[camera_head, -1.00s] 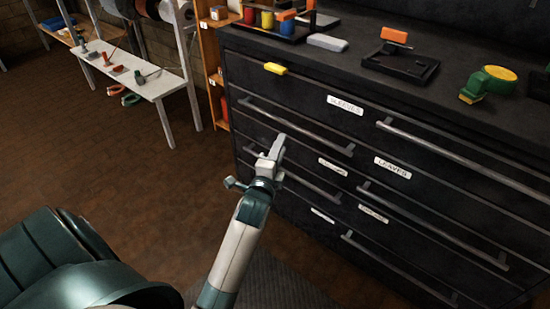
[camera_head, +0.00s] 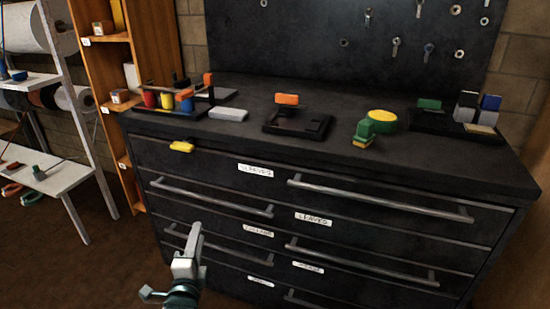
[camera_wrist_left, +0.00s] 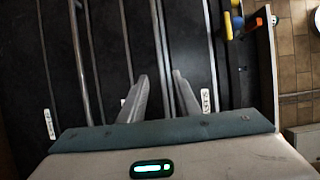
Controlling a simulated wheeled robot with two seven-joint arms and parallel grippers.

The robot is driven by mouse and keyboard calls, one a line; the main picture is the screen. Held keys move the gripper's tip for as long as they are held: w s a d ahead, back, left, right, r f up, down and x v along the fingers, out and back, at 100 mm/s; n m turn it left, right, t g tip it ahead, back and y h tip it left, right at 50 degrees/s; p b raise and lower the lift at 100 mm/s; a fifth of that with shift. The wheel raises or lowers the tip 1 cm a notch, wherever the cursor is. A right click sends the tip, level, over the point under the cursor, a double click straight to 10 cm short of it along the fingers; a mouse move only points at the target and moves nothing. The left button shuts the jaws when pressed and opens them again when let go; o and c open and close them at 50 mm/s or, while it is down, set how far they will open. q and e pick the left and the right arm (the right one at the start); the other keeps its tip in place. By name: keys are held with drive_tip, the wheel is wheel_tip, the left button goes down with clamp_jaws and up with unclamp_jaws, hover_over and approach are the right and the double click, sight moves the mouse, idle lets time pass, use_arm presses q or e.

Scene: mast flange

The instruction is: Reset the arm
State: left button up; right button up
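My left gripper (camera_head: 190,245) rises from the bottom of the head view, in front of the dark drawer cabinet (camera_head: 225,165). In the left wrist view its two fingers (camera_wrist_left: 160,82) stand apart with nothing between them, facing the drawer fronts and their long bar handles. From these views I cannot tell how near the fingertips are to the handles. My right gripper is not in view.
On the cabinet top stand a black holder with an orange block (camera_head: 287,99), a green and yellow tool (camera_head: 380,121), a grey block (camera_head: 228,114) and a rack of coloured pieces. A yellow piece (camera_head: 182,146) is at the top drawer's edge. Floor is open at lower left.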

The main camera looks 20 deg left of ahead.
use_arm(q)
drive_tip(key=shift+f, duration=0.1)
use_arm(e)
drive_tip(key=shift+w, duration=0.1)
use_arm(q)
drive_tip(key=s+d+f+n+g+h, duration=0.5)
drive_tip(key=s+d+f, duration=0.5)
drive_tip(key=s, duration=0.4)
drive_tip(key=s+d+f+n+g+h, duration=0.45)
drive_tip(key=s+d+f+n, duration=0.3)
drive_tip(key=s+d, duration=0.55)
drive_tip(key=s+a+f+g+y+p, duration=0.1)
drive_tip(key=a+f+p, duration=0.1)
drive_tip(key=f+p, duration=0.6)
drive_tip(key=s+a+f+g+y+p, duration=0.1)
drive_tip(key=s+a+f+p, duration=0.1)
drive_tip(key=f+p, duration=0.7)
drive_tip(key=shift+a+f+y, duration=0.35)
drive_tip(key=shift+a+f, duration=0.15)
drive_tip(key=shift+a, duration=0.25)
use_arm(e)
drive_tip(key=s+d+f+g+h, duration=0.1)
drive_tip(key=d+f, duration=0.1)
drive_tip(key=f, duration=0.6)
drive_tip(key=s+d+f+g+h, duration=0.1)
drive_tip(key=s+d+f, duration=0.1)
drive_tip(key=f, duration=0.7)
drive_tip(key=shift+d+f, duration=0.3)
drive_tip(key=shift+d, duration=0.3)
